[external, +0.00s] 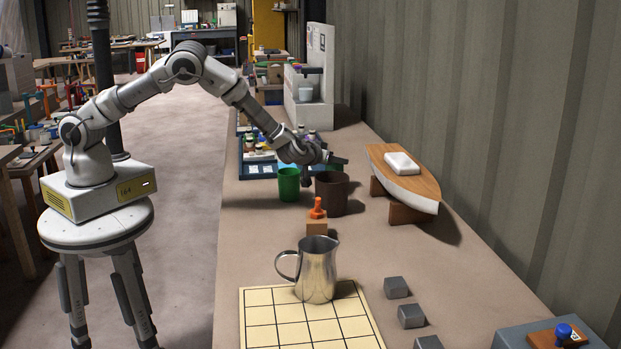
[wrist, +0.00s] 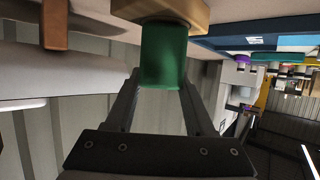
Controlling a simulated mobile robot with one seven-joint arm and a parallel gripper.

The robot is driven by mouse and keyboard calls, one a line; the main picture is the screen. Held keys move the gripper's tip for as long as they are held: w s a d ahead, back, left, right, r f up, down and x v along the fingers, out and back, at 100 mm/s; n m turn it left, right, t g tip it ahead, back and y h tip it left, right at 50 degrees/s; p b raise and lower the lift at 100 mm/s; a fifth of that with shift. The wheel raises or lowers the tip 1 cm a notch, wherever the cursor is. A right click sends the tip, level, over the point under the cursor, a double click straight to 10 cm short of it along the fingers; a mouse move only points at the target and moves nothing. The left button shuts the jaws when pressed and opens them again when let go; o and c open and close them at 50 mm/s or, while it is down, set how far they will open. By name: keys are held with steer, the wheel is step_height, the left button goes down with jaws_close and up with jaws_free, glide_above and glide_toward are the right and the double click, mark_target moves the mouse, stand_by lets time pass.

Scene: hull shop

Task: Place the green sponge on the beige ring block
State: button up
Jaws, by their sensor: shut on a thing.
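The green sponge (wrist: 165,58) is held between the two fingers of my gripper (wrist: 162,82) in the wrist view. A beige block (wrist: 197,17), which looks like the beige ring block, shows at the top edge of that view, at the sponge's far end. The sponge overlaps it in the picture; I cannot tell whether they touch. The block's ring shape is mostly hidden. In the external view my gripper (external: 307,180) is low over the bench by the brown cup. I cannot make out the sponge or the beige block there.
A brown cup (external: 332,194) and a green cup (external: 288,186) stand close to my gripper. A boat model (external: 408,183) is to the right. An orange peg (external: 317,208), a metal jug (external: 318,270) and a grid board (external: 262,325) are nearer the camera.

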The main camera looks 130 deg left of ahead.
steer(key=shift+f, duration=0.1)
steer(key=o, duration=1.3)
steer(key=shift+r, duration=0.2)
steer(key=p+v, duration=0.1)
steer(key=v, duration=1.1)
steer(key=shift+d+f, duration=0.1)
steer(key=shift+f, duration=0.05)
